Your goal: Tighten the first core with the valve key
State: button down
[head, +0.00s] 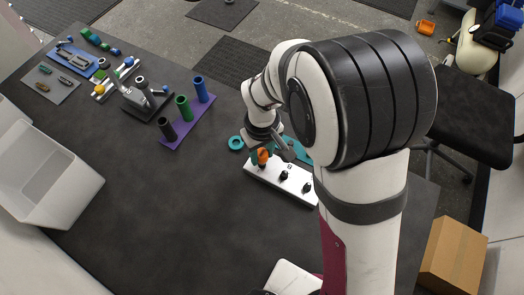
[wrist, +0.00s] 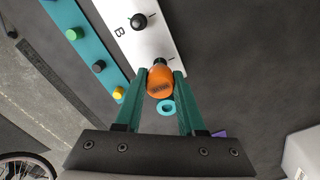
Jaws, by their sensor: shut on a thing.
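The orange valve key (wrist: 160,82) is between the teal fingertips of my gripper (wrist: 158,84) in the wrist view; the gripper is shut on it. In the head view my gripper (head: 261,154) and the key (head: 263,157) are at the left end of the white block (head: 272,179). A dark stem shows at the key's far side. The core there is mostly hidden, and I cannot tell how deep the key sits on it. Two other black valves (head: 284,175) stand along the block to the right, near a letter B.
A teal strip (wrist: 88,47) with coloured knobs lies beside the block. A teal ring (head: 236,143) lies left of it. A purple stand (head: 188,122) with coloured tubes, a grey clamp-like tool (head: 136,99) and a white bin (head: 50,205) are farther left. The front table middle is clear.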

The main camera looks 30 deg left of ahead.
jog(key=m, duration=0.4)
jog(key=shift+m, duration=0.4)
jog(key=m, duration=0.7)
jog(key=c, duration=0.5)
grip_release()
